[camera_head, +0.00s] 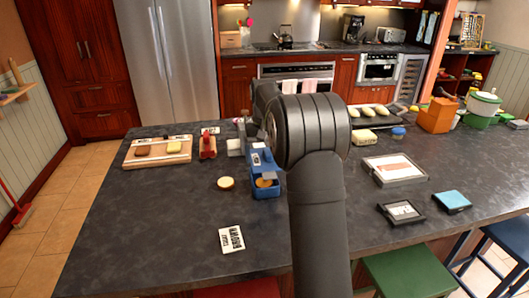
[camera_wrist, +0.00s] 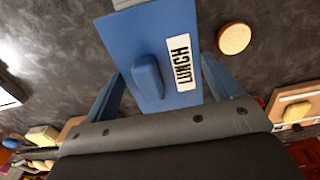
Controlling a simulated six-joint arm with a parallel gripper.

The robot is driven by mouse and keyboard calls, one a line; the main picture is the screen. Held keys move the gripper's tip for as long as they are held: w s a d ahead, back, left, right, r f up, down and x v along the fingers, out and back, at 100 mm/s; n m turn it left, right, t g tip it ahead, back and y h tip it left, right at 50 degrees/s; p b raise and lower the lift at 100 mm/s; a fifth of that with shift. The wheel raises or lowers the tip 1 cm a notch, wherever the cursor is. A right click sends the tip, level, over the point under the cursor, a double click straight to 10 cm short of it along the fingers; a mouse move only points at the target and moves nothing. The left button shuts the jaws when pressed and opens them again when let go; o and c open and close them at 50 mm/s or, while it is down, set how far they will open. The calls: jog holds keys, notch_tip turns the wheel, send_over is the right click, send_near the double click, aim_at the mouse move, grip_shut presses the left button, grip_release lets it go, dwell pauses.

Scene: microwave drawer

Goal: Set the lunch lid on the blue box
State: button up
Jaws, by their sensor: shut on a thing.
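The blue lunch lid (camera_wrist: 120,37) has a white LUNCH label and a raised blue grip, and fills the middle of the wrist view. It also shows in the head view (camera_head: 264,159), just behind and partly over the blue box. My gripper (camera_wrist: 162,92) is shut on the lid, with a finger at each side. In the head view my arm hides most of the gripper. The blue box (camera_head: 266,192) stands on the dark counter with its front part uncovered and brownish food inside. I cannot tell how high the lid is above it.
A round bread-like piece (camera_head: 226,183) lies left of the box. A printed card (camera_head: 231,239) lies nearer the front. A cutting board (camera_head: 158,151) is at the left, and a framed tray (camera_head: 394,169) at the right. The front left counter is mostly clear.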

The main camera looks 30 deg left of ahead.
jog(key=shift+f, duration=2.6)
jog(key=shift+f, duration=0.5)
dwell(0.4)
jog(key=o, duration=0.9)
jog(key=shift+r, duration=3.5)
